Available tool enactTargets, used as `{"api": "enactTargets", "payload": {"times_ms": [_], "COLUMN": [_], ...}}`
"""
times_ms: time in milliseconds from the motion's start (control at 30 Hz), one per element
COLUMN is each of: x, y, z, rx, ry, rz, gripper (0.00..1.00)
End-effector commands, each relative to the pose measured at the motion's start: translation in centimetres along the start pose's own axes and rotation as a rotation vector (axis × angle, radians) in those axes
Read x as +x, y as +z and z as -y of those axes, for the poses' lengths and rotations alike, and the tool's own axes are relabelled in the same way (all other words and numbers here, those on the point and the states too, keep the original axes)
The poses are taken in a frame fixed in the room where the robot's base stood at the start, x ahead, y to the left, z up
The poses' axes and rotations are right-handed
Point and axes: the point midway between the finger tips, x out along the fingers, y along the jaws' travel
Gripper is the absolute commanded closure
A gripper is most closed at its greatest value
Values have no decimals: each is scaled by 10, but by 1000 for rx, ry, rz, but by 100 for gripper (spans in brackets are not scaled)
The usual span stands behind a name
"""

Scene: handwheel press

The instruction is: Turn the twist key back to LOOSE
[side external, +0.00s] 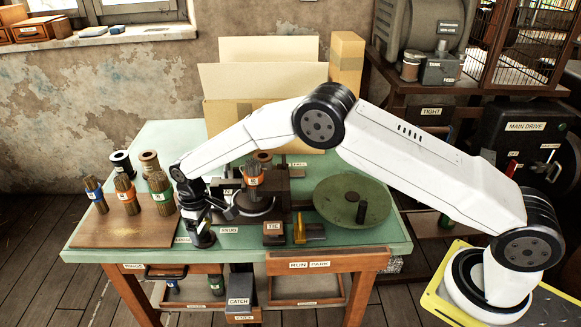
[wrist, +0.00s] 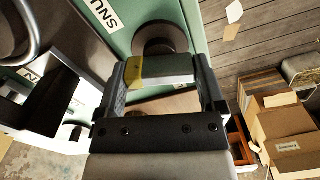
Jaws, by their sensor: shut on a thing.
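My gripper (side external: 204,216) is low over the front edge of the green bench, left of the middle. In the wrist view, my gripper (wrist: 162,88) has its fingers on both ends of a grey bar with a yellow end, which looks like the twist key (wrist: 175,68). A dark round base (wrist: 160,38) shows just beyond the bar. This base also shows under my gripper in the side view (side external: 203,240). A SNUG label (side external: 228,230) lies to its right, and its letters show partly in the wrist view (wrist: 103,14). I cannot read a LOOSE label.
The handwheel press (side external: 256,207) stands behind and right of my gripper. A wooden board (side external: 112,227) with several brushes is at the left. A green round plate (side external: 335,190), a TIE block (side external: 273,227) and a yellow post (side external: 299,229) are at the right. Drawers sit below.

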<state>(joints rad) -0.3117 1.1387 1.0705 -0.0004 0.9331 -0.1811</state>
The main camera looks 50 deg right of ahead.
Motion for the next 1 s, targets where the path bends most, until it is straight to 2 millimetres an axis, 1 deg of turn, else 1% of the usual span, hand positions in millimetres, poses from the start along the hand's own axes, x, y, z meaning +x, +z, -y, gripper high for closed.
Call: {"api": "enactTargets", "payload": {"times_ms": [1000], "x": [-1], "y": [-1], "z": [0], "rx": [-965], "ry": [2], "rz": [-4], "gripper": [71]}}
